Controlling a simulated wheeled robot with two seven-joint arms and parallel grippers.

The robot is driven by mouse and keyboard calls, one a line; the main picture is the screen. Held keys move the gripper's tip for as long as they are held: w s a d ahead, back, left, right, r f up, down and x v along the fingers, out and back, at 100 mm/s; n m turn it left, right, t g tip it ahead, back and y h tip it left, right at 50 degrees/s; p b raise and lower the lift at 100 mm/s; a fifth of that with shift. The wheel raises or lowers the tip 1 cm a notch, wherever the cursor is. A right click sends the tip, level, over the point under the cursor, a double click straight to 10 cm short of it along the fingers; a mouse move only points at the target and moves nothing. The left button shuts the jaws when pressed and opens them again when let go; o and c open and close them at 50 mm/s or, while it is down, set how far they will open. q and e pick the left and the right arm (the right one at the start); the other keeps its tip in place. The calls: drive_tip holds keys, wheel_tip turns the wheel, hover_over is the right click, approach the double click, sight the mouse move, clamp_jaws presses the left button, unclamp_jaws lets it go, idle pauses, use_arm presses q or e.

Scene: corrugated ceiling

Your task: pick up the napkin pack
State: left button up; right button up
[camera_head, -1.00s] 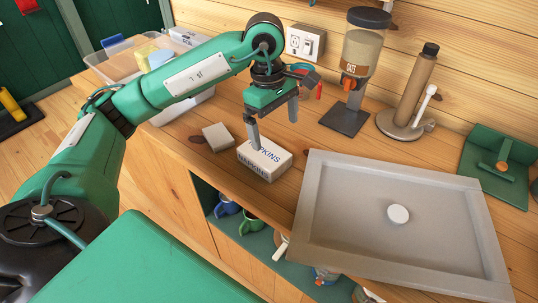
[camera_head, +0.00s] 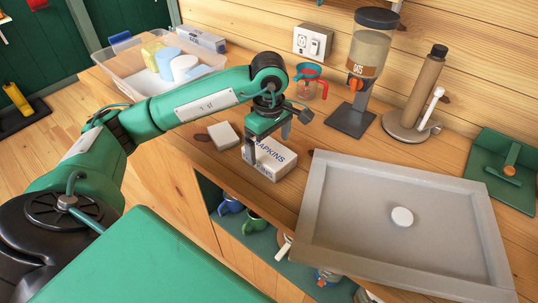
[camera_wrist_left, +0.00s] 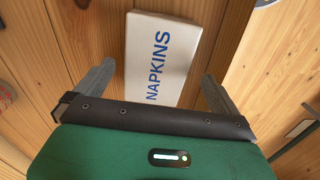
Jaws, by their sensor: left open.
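The napkin pack (camera_head: 271,159) is a white box with blue NAPKINS lettering, lying on the wooden counter left of the grey tray. It also shows in the left wrist view (camera_wrist_left: 160,58), face up between and beyond my finger lines. My left gripper (camera_head: 268,148) is open over the pack, pointing down, with one finger in front of the pack's left end and the other behind it. In the left wrist view the two fingers (camera_wrist_left: 158,85) stand on either side of the pack with gaps. The pack is not gripped. My right gripper is not in view.
The grey tray (camera_head: 335,205) with a white round piece lies just right of the pack. A small light block (camera_head: 223,135) lies to its left. The counter's front edge is close.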

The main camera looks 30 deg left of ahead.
sight(269, 150)
use_arm(q)
drive_tip(key=f, duration=0.1)
drive_tip(key=f+p, duration=0.1)
drive_tip(key=f, duration=0.1)
drive_tip(key=shift+w+a+f, duration=0.2)
drive_tip(key=shift+f, duration=0.55)
drive_tip(key=shift+c, duration=1.1)
drive_tip(key=c, duration=0.8)
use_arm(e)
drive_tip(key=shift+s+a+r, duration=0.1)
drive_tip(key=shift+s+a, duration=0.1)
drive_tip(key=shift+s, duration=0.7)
use_arm(q)
drive_tip(key=shift+c, duration=0.2)
